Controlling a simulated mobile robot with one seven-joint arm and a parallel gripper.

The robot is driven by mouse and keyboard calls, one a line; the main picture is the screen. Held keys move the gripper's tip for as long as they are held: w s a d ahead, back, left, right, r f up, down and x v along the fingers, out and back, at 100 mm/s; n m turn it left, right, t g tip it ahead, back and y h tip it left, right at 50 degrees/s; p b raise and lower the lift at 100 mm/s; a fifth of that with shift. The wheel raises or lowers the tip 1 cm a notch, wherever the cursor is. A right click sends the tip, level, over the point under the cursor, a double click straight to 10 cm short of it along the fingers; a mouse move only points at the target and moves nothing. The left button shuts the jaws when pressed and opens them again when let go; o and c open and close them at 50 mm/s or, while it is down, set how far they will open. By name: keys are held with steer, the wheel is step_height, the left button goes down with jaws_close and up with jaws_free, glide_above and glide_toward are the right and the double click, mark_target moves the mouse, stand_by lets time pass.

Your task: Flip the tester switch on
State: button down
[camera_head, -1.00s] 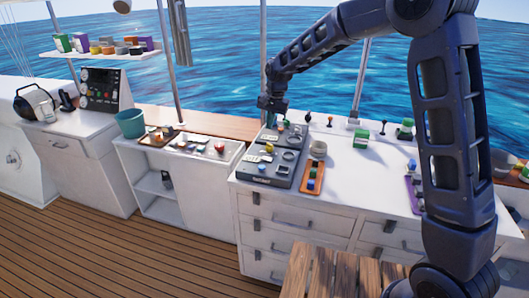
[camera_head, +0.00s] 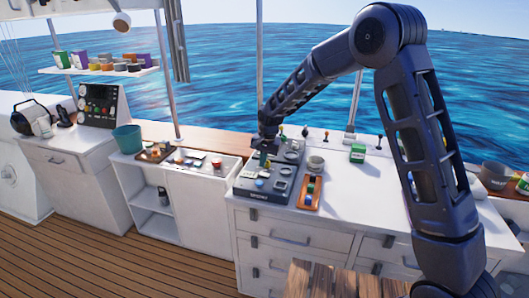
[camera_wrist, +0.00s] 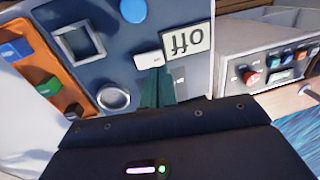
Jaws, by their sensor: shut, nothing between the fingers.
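The tester (camera_head: 250,187) is a dark grey panel on the white counter in the head view. In the wrist view its grey face (camera_wrist: 190,80) carries a blue round button (camera_wrist: 133,10), a square frame (camera_wrist: 78,42) and a round ring (camera_wrist: 113,98). My gripper (camera_head: 264,152) is over the back part of the tester. Its closed green fingertips (camera_wrist: 157,74) are empty, close to the switch's edge; I cannot tell whether they touch it.
An orange tray of coloured blocks (camera_head: 310,193) lies just right of the tester. A round cup (camera_head: 316,163) and a green block (camera_head: 357,153) stand on the counter. Another panel with knobs (camera_wrist: 270,75) is beyond the tester. A teal bucket (camera_head: 128,138) stands left.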

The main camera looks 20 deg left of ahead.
mark_target(261, 173)
steer(key=shift+a+f, duration=0.15)
steer(key=shift+f, duration=0.65)
steer(key=shift+a+f, duration=0.15)
steer(key=shift+f, duration=0.65)
steer(key=shift+a+f+h, duration=0.15)
steer(key=shift+f+h, duration=0.05)
steer(key=shift+h, duration=0.1)
steer(key=shift+d+r, duration=0.2)
steer(key=shift+d, duration=0.65)
steer(key=shift+r, duration=0.1)
step_height(261, 173, up, 14)
steer(key=a, duration=0.2)
